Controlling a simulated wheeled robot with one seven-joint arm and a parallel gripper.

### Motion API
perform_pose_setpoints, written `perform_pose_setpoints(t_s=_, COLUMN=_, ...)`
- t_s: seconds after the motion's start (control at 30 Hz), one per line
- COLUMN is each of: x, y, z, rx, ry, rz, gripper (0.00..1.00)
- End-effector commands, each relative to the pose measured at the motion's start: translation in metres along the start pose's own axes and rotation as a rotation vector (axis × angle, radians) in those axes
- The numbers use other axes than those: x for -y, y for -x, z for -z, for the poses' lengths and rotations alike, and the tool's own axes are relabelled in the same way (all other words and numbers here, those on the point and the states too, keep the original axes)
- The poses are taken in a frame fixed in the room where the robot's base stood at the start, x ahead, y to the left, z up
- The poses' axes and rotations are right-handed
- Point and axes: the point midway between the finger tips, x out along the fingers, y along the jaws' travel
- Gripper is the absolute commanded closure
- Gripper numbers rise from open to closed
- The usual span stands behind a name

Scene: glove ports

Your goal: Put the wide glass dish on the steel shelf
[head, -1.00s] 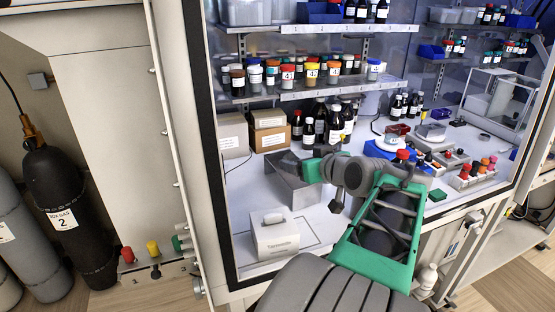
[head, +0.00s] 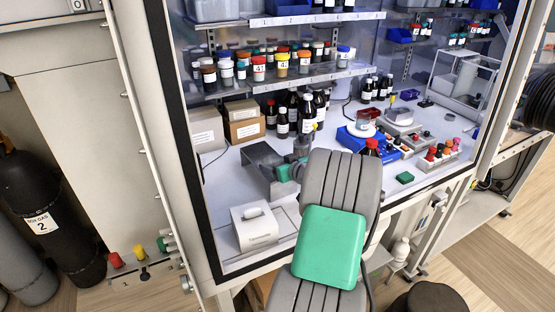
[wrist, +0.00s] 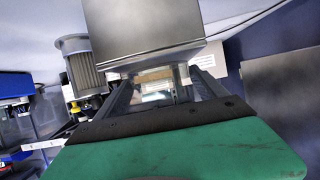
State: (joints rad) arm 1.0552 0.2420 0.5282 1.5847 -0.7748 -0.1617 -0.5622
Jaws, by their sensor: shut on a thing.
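The steel shelf (head: 262,154) is a low grey bench on the white worktop inside the cabinet, left of my arm. My gripper (head: 290,170) is at the shelf's right side, partly hidden by my own arm. In the wrist view my gripper (wrist: 160,92) is shut on a small clear-looking thing, which I take to be the wide glass dish (wrist: 154,96); its outline is hard to make out. A large steel face (wrist: 150,30) is close in front of the fingers. I cannot tell whether the dish touches the shelf.
A white box (head: 257,227) stands in front of the shelf. Cardboard boxes (head: 243,130) and dark bottles (head: 305,112) stand behind it. A blue tray (head: 362,146) and a rack of coloured caps (head: 437,155) are to the right. The cabinet frame (head: 195,190) borders the left.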

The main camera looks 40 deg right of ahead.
Motion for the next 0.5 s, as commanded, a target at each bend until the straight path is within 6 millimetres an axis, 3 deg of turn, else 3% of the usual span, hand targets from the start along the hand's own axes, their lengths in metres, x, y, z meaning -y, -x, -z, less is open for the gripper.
perform_pose_setpoints(t_s=0.37, x=-0.0003, y=-0.002, z=-0.0046, rx=-0.003, ry=0.002, rz=-0.001, gripper=0.61)
perform_pose_setpoints(t_s=0.4, x=-0.0003, y=-0.0014, z=-0.0034, rx=-0.002, ry=0.002, rz=-0.001, gripper=0.17)
perform_pose_setpoints(t_s=0.5, x=-0.0003, y=-0.0012, z=-0.0031, rx=-0.002, ry=0.002, rz=-0.001, gripper=0.08)
